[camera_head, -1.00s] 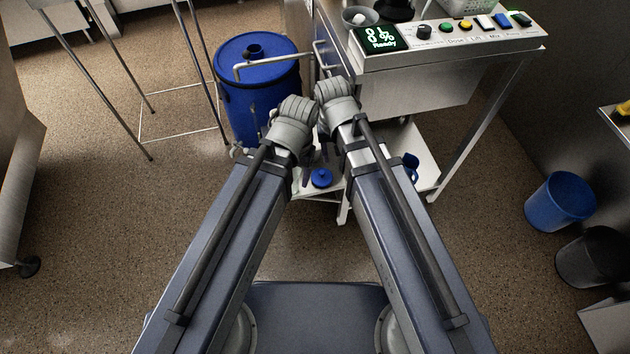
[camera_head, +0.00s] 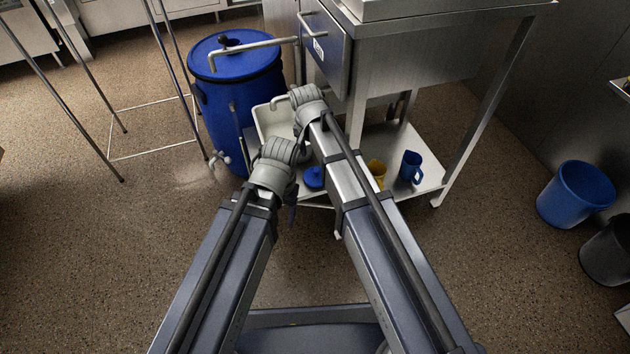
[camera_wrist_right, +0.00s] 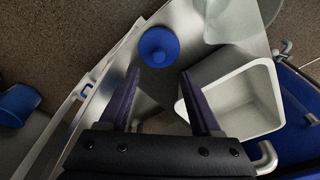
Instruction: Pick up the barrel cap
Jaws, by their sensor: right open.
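The barrel cap, a round blue lid with a small knob, lies on the metal lower shelf of the bench. In the head view the cap (camera_head: 313,178) shows between my two wrists, partly covered by my right arm. In the right wrist view the cap (camera_wrist_right: 158,46) is just beyond the fingertips and roughly centred between them. My right gripper (camera_wrist_right: 159,74) is open and empty, with its two dark fingers apart. My left wrist is left of the cap in the head view; its fingers are mostly hidden behind it.
A blue barrel (camera_head: 238,85) with a pipe above it stands left of the shelf. A white bin (camera_head: 272,120) is beside my right wrist. A yellow cup (camera_head: 377,170) and a blue mug (camera_head: 411,167) stand on the shelf. The bench (camera_head: 440,45) overhangs it.

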